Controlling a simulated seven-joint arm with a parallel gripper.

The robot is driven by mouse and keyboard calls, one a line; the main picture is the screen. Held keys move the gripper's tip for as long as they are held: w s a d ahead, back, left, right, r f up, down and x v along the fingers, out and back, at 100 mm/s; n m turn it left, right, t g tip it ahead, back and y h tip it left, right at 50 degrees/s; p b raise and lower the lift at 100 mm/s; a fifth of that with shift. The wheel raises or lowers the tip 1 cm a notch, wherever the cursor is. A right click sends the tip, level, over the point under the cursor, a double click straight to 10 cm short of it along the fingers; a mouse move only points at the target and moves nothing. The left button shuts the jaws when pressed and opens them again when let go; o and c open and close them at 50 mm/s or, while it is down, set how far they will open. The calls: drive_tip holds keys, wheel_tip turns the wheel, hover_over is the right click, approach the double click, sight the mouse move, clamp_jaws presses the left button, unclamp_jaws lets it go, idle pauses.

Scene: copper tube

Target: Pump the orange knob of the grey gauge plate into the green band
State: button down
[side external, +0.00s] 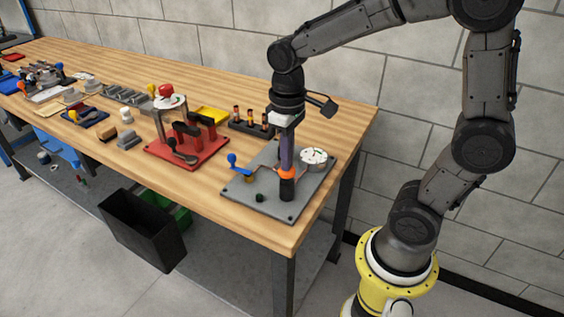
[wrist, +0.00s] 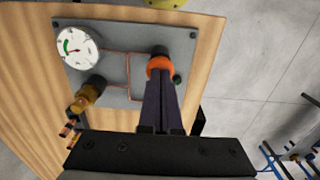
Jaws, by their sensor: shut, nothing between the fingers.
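The grey gauge plate (side external: 265,205) lies at the near right corner of the bench; it also fills the upper middle of the wrist view (wrist: 110,50). The orange knob (side external: 287,173) sits on a black cylinder (side external: 287,190) and also shows in the wrist view (wrist: 158,64). My gripper (side external: 287,165) is shut and empty, pointing down with its fingertips at the knob's top; I cannot tell whether they touch. The white round gauge (side external: 313,157) shows a green band and a red needle in the wrist view (wrist: 77,47); the exact needle reading is too small to tell.
A brass valve with a blue handle (side external: 235,162) stands left of the knob, joined by copper tubes (wrist: 128,75). A red plate (side external: 185,155) with black parts and a dark block (side external: 250,125) stand nearby.

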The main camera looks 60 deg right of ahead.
drive_tip(key=shift+r, duration=3.35)
drive_tip(key=s+a+t, duration=0.1)
drive_tip(key=s+t, duration=0.4)
drive_tip(key=s, duration=0.6)
drive_tip(key=shift+a+f+t, duration=0.25)
drive_tip(key=shift+t, duration=0.05)
